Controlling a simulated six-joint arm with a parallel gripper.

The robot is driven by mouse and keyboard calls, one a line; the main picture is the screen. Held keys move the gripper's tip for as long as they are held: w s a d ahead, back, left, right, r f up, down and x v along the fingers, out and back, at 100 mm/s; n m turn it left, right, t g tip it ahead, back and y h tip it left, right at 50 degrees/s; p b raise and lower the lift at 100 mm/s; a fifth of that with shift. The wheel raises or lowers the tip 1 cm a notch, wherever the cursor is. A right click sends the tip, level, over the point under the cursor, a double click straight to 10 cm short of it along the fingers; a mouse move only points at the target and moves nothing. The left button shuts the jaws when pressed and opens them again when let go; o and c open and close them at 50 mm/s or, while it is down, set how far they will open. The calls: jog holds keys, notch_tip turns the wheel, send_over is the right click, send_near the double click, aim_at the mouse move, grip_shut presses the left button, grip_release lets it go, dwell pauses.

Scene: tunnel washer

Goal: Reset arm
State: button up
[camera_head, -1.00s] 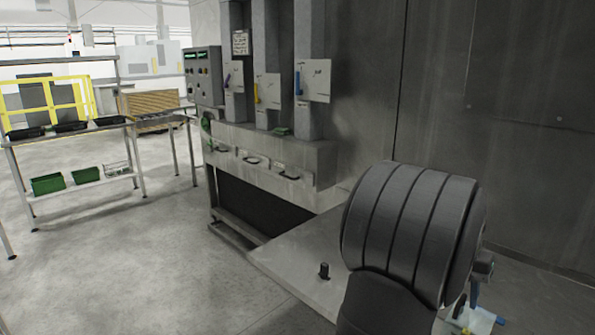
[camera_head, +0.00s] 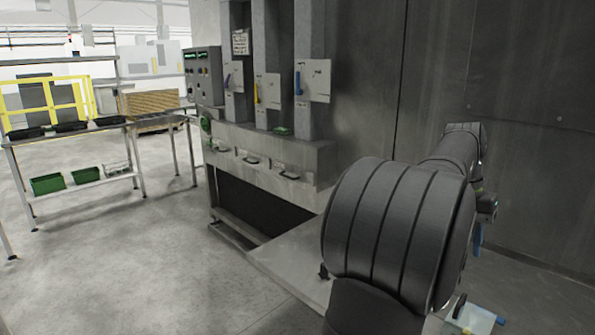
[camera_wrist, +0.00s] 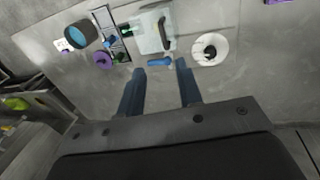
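My gripper (camera_wrist: 159,68) shows in the wrist view with its two blue fingers spread apart. Nothing is visibly held between them. In the head view, the gripper's blue fingers (camera_head: 477,238) hang at the right, in front of the grey wall. My arm extends from the lower right toward that wall, its large dark joint covering part of the bench. A pale canister (camera_wrist: 150,32) with a dark handle and a blue cap (camera_wrist: 160,61) lies beyond the fingertips. The canister also shows at the bottom right of the head view (camera_head: 472,320), apart from the gripper.
In the wrist view, a white ring-shaped item (camera_wrist: 210,50), a dark cup with blue inside (camera_wrist: 82,35) and a small rack (camera_wrist: 113,30) surround the canister. A steel station (camera_head: 265,150) with drawers stands mid-picture. The floor (camera_head: 150,260) at left is clear.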

send_near(462, 301)
jog(key=f, duration=0.5)
jog(key=s+d+f, duration=0.1)
jog(key=f, duration=0.1)
jog(key=shift+f, duration=0.25)
jog(key=w+a, duration=0.9)
jog(key=w+a+r, duration=0.2)
jog(key=r, duration=0.6)
jog(key=w+a+r, duration=0.1)
jog(key=r, duration=0.8)
jog(key=shift+s+d+f+m, duration=0.25)
jog(key=shift+d+f+m, duration=0.1)
jog(key=shift+d+f, duration=0.25)
jog(key=shift+s+d+f+m, duration=0.3)
jog(key=shift+d+f, duration=0.25)
jog(key=shift+d, duration=0.1)
jog(key=shift+s+d+f+m, duration=0.25)
jog(key=shift+d+f+m, duration=0.1)
jog(key=shift+d+f, duration=0.25)
